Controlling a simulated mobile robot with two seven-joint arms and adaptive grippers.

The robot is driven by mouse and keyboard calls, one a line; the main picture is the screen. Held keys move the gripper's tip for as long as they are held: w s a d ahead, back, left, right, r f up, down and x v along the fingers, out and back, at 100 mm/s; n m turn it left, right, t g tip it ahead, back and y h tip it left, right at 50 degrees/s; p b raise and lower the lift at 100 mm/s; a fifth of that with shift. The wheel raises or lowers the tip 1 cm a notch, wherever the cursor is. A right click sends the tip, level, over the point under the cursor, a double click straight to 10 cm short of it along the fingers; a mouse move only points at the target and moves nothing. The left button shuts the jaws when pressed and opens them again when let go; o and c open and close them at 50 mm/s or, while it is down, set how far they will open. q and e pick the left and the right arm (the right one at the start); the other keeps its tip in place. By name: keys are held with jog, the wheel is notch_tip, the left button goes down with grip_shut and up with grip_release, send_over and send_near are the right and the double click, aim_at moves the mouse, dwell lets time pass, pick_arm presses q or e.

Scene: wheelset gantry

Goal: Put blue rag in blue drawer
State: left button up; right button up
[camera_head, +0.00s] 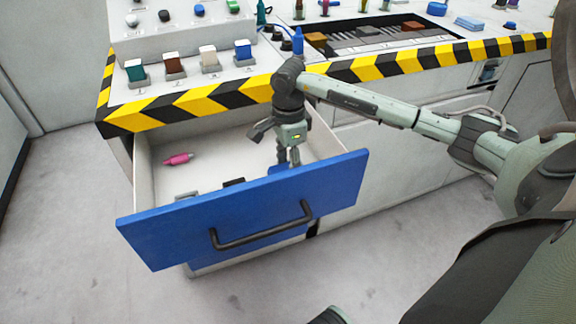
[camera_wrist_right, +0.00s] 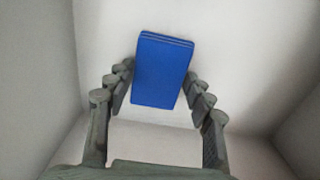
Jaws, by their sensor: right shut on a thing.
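The blue drawer (camera_head: 180,224) is pulled open below the striped counter edge, with its white inside showing. My right gripper (camera_head: 290,160) reaches down into the drawer near its right side, just behind the blue front. It is shut on the folded blue rag (camera_wrist_right: 163,70), which lies between the fingers in the right wrist view. In the head view only a small part of the blue rag (camera_head: 279,169) shows beside the fingers. I cannot tell whether the rag touches the drawer floor. My left gripper is not in view.
A pink object (camera_head: 178,159) lies at the drawer's left, and a dark object (camera_head: 234,182) lies near its front panel. The yellow-and-black counter edge (camera_head: 190,103) overhangs the drawer's back. Several colored blocks and bottles stand on the counter. The drawer floor's middle is clear.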

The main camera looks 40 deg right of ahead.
jog(key=o, duration=1.1)
notch_tip(320, 180, up, 12)
jog(key=shift+s+r, duration=0.1)
